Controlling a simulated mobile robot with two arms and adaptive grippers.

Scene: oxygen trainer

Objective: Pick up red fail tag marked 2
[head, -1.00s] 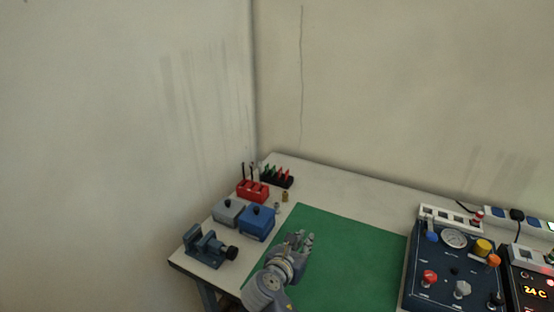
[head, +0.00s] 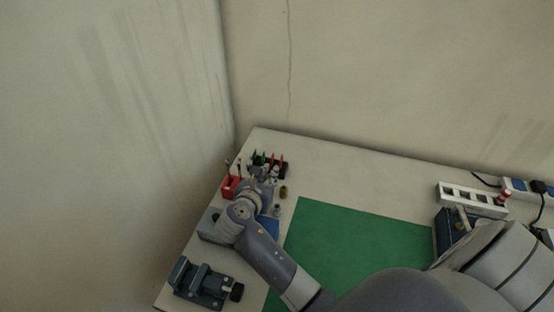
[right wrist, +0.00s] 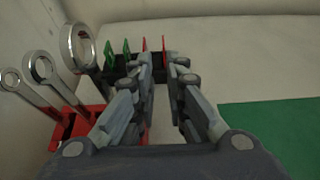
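A black rack (head: 287,173) at the back left of the table holds red and green tags. In the right wrist view two green tags and two red tags stand upright; the left red tag (right wrist: 145,44) is just beyond the left finger. The other red tag (right wrist: 163,45) shows in the gap between the fingertips. No number is readable on either. My right gripper (right wrist: 160,68) is open, its fingers partly spread at the near side of the rack (right wrist: 158,72). Contact with a tag cannot be told. In the head view my right gripper (head: 267,184) partly covers the rack. My left gripper is not in view.
A red holder (right wrist: 65,130) with several wrenches stands left of the gripper, close to its left finger. A blue box (head: 268,228), grey box (head: 208,226) and vise (head: 205,284) are nearby. The green mat (head: 360,245) is clear. My arm hides much of the right side.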

